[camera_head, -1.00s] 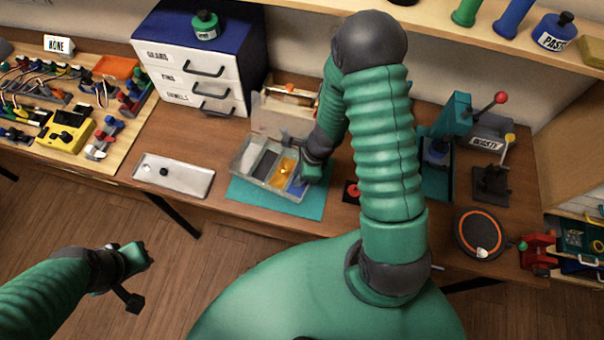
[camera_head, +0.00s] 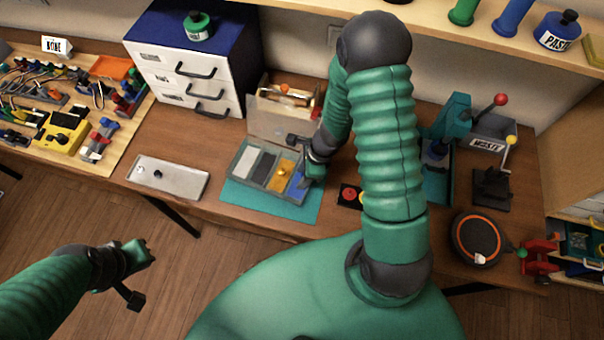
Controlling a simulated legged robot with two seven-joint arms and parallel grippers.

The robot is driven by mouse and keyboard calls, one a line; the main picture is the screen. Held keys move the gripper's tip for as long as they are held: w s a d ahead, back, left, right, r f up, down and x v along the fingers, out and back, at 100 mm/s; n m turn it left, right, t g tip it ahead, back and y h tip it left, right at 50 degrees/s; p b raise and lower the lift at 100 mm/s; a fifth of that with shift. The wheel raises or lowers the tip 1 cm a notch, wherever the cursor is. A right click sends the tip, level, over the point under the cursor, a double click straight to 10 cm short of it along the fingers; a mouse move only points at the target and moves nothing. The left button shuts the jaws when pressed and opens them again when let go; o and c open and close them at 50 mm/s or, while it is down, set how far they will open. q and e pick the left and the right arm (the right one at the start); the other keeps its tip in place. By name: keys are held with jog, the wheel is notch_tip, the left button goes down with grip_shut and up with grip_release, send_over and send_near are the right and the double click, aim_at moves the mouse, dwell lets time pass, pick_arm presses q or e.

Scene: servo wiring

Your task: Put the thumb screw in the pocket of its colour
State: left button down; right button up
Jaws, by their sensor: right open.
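The sorting case (camera_head: 235,166) lies open on a teal mat (camera_head: 258,204), with grey, dark, yellow and blue pockets in a row. A small yellow piece, apparently the thumb screw (camera_head: 281,173), is in the yellow pocket (camera_head: 278,184). My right gripper (camera_head: 302,168) is open at the right end of the case, above and beside the blue pocket (camera_head: 297,187). It is apart from the yellow piece, and nothing shows between its fingers. My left gripper (camera_head: 142,272) hangs in front of the bench at lower left; its jaw state is unclear.
A silver tray (camera_head: 185,180) with a small dark knob lies left of the mat. A drawer cabinet (camera_head: 200,75) stands behind. A red button (camera_head: 349,194) and a round orange-ringed pad (camera_head: 477,238) are to the right. Bare bench lies between tray and mat.

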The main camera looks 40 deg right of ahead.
jog(key=shift+d, duration=0.45)
pick_arm(q)
jog(key=shift+d+r, duration=0.1)
jog(key=shift+d, duration=0.35)
jog(key=shift+a, duration=0.25)
pick_arm(e)
jog(key=shift+a, duration=0.3)
